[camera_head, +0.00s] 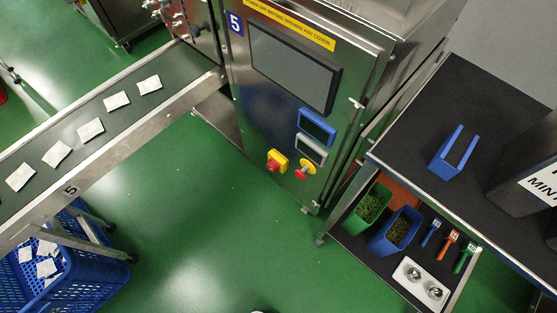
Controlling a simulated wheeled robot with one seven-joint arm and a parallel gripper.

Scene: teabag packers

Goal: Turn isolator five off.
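The steel machine cabinet marked 5 (237,24) stands at the upper middle. Low on its front door is a rotary isolator switch (277,161) with a red handle on a yellow plate. The handle is small, and I cannot tell its setting. Just right of it is a red push button (302,173) on a yellow surround. Above them are a grey-framed panel (311,148), a blue-framed panel (317,127) and a dark screen (292,68). My gripper is not in view, and nothing covers the switch.
A conveyor (130,120) with several white teabags runs left of the cabinet, above a blue crate (95,262). A dark bench (425,115) stands at the right, with a lower shelf (375,262) holding tubs and tools. Green floor before the cabinet is clear.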

